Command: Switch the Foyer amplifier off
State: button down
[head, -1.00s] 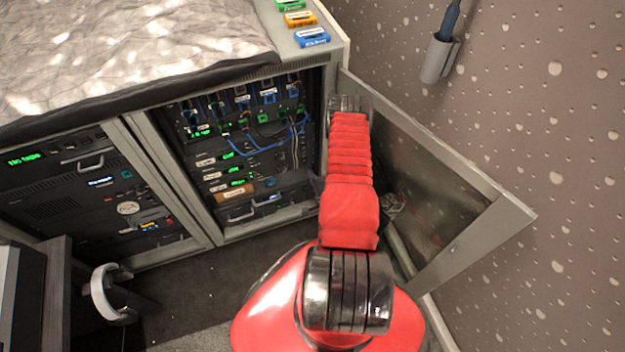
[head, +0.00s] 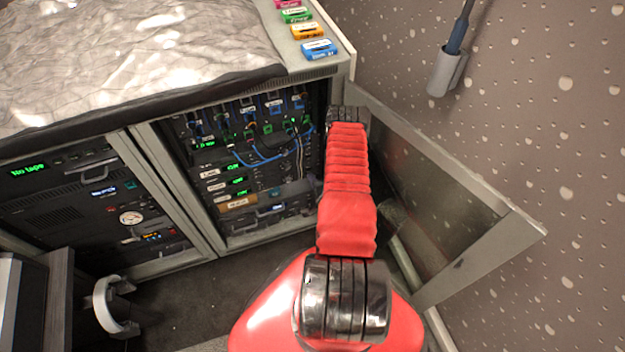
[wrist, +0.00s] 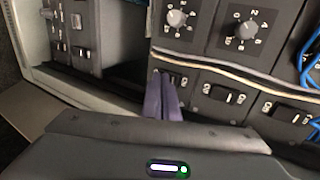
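The open rack bay (head: 262,150) holds stacked units with small white labels and green displays (head: 236,181). The labels are too small to read, so I cannot tell which unit is the Foyer amplifier. In the wrist view a dark panel carries two numbered dials (wrist: 246,30), with a row of black rocker switches (wrist: 232,97) below. My gripper (wrist: 165,92) shows there as two purple fingers pressed together, with nothing seen between them. Its tips are at the leftmost rocker switch (wrist: 177,79) and partly cover it; contact cannot be told. In the head view my arm hides the gripper.
The open cabinet door (head: 430,190) stands right of my arm, close to the speckled wall (head: 560,150). Blue cables (head: 262,158) hang across the rack. A left bay (head: 90,205) holds more equipment. A white curved object (head: 105,305) stands at lower left.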

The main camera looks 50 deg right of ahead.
jog(key=shift+w+r, duration=0.1)
jog(key=shift+d+r, duration=0.1)
jog(key=shift+r, duration=0.75)
jog(key=f+v, duration=0.1)
jog(key=v, duration=1.3)
jog(key=shift+s+f, duration=0.2)
